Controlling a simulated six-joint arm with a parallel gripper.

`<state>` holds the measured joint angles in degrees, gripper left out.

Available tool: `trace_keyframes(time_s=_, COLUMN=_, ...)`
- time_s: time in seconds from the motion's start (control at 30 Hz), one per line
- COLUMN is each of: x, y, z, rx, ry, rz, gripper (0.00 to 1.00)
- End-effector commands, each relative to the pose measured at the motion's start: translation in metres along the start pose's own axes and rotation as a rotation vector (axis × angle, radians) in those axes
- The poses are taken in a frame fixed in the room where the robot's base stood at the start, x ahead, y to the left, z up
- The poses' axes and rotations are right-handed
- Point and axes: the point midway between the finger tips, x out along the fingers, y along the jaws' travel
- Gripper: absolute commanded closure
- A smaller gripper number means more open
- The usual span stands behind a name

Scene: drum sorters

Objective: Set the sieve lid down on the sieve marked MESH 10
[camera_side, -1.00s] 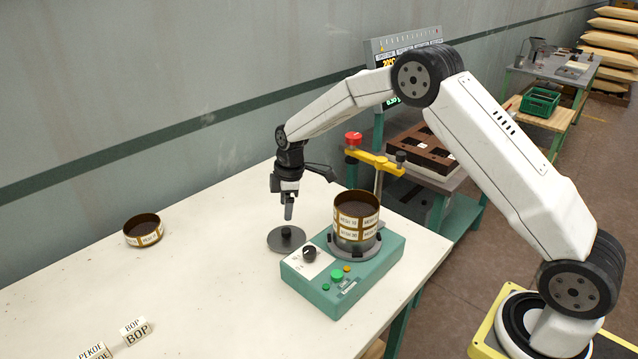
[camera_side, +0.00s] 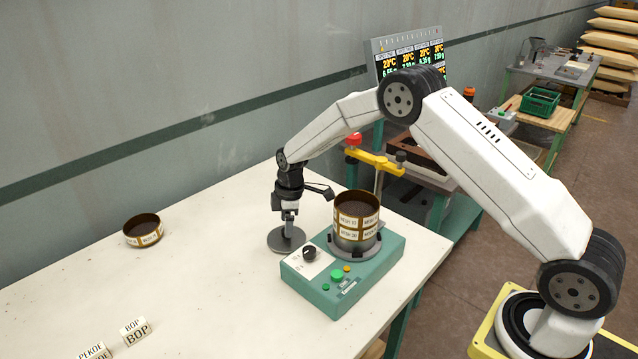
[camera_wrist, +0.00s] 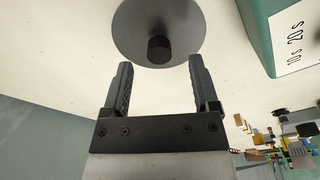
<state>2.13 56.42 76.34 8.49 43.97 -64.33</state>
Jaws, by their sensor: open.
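The sieve lid (camera_side: 286,239) is a flat grey disc with a dark knob, lying on the white table left of the green shaker. My gripper (camera_side: 288,219) is just above it, pointing down. In the wrist view my gripper (camera_wrist: 160,80) is open, and the lid's knob (camera_wrist: 159,49) shows a little beyond the fingertips, centred between them. A stack of brass-rimmed sieves (camera_side: 356,222) stands on the shaker, with labels that seem to read MESH. A separate single sieve (camera_side: 143,230) sits at the left on the table; its label is too small to read.
The green shaker (camera_side: 343,278) has buttons and a dial. A yellow clamp arm (camera_side: 375,162) with a red knob rises behind the sieve stack. BOP (camera_side: 135,331) and PEKOE (camera_side: 95,352) blocks lie at the front left. The table's middle left is clear.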

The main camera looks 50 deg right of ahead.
Motion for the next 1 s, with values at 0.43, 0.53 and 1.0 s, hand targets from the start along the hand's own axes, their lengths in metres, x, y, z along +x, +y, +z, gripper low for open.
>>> trace_keyframes(time_s=0.43, x=0.024, y=0.001, z=0.0, rx=0.0, ry=0.0, rz=0.002, gripper=0.23)
trace_keyframes(time_s=0.53, x=0.024, y=0.001, z=0.0, rx=0.0, ry=0.0, rz=0.002, gripper=0.23)
trace_keyframes(time_s=1.0, x=0.023, y=0.001, z=0.0, rx=0.0, ry=0.0, rz=0.002, gripper=0.93)
